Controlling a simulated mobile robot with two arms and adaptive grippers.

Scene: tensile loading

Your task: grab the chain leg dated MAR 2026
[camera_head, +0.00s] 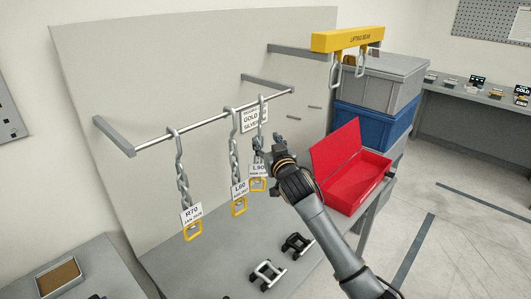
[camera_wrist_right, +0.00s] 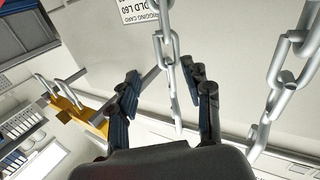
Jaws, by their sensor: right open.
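Three grey chain legs hang from a rail, each with a white tag and a yellow end link: R70 (camera_head: 181,170) at left, L60 (camera_head: 234,160) in the middle, L90 (camera_head: 260,122) at right. The date lines on the tags are too small to read surely. My right gripper (camera_head: 267,152) is at the L90 chain and partly hides it. In the right wrist view the open fingers (camera_wrist_right: 160,75) stand on either side of a chain (camera_wrist_right: 171,60), not closed on it. Another chain (camera_wrist_right: 285,75) hangs to the right there. My left gripper is not in view.
A rigging card (camera_head: 254,121) hangs behind the chains on the rail (camera_head: 210,120). A yellow lifting beam (camera_head: 347,39) with hooks is at upper right. An open red box (camera_head: 350,190) stands right of my arm. Two shackle-like fittings (camera_head: 268,274) (camera_head: 297,244) lie on the bench below.

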